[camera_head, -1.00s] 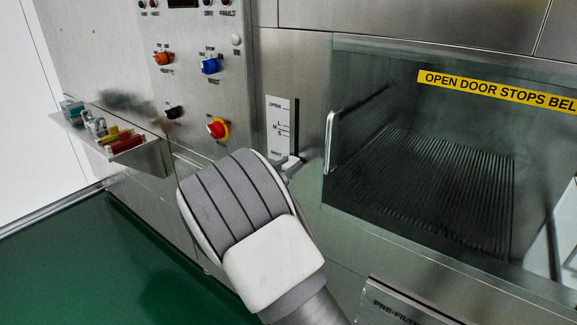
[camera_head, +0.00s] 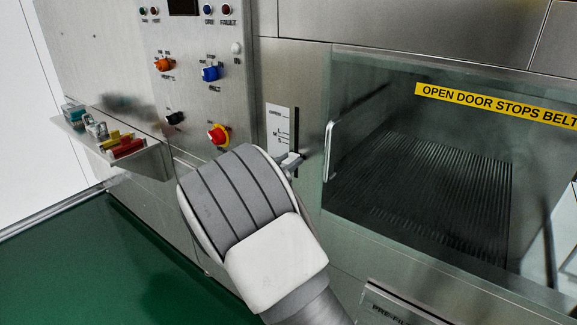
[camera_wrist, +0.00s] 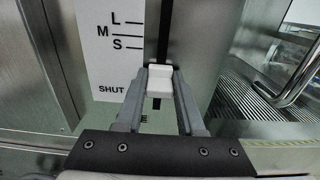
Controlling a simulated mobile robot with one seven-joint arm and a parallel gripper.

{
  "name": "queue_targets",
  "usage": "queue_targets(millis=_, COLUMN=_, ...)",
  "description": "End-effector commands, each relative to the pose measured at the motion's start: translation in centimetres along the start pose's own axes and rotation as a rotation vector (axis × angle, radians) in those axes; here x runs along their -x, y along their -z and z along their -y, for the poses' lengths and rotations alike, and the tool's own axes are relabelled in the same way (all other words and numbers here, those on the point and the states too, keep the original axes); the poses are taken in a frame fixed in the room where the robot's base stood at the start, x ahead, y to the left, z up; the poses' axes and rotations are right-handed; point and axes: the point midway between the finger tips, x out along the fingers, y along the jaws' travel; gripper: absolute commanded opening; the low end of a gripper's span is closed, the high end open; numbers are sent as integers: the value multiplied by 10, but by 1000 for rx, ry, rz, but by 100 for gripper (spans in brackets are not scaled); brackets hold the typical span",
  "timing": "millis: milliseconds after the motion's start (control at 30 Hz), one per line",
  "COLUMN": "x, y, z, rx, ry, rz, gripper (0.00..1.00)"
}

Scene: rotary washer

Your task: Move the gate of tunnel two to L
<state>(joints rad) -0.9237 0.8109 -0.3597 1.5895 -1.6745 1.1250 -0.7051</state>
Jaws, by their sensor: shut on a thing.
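The gate scale (camera_head: 279,130) is a white plate beside a dark vertical slot left of the glass door. In the wrist view the scale (camera_wrist: 105,55) reads L, M, S and SHUT from top to bottom. A small white gate knob (camera_wrist: 160,76) sits in the slot (camera_wrist: 164,30), by the plate's lower part between the S and SHUT marks. My gripper (camera_wrist: 160,72) is shut on this knob, one finger on each side. In the head view my gripper (camera_head: 291,161) is at the slot's lower end, and my wrist hides the area below.
A glass door (camera_head: 420,160) with a handle (camera_head: 330,150) and yellow label (camera_head: 495,104) stands close right of the gripper. A red knob (camera_head: 218,134) on a yellow base is up left. A small tray (camera_head: 150,160) of coloured items is at left.

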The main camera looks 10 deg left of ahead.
Motion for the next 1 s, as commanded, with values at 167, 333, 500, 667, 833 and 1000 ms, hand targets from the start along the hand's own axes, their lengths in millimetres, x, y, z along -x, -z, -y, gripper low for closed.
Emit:
queue_targets(millis=167, x=0, y=-50, z=-1, rx=-6, ry=0, rz=13, gripper=0)
queue_targets(millis=333, x=0, y=-66, z=0, rx=-6, ry=0, rz=12, gripper=0)
queue_targets(millis=500, x=0, y=-64, z=0, rx=-5, ry=0, rz=10, gripper=0)
queue_targets(millis=667, x=0, y=-62, z=0, rx=-5, ry=0, rz=9, gripper=41)
queue_targets(millis=833, x=0, y=-62, z=0, rx=-4, ry=0, rz=7, gripper=68)
queue_targets(millis=1000, x=0, y=-61, z=0, rx=-3, ry=0, rz=7, gripper=68)
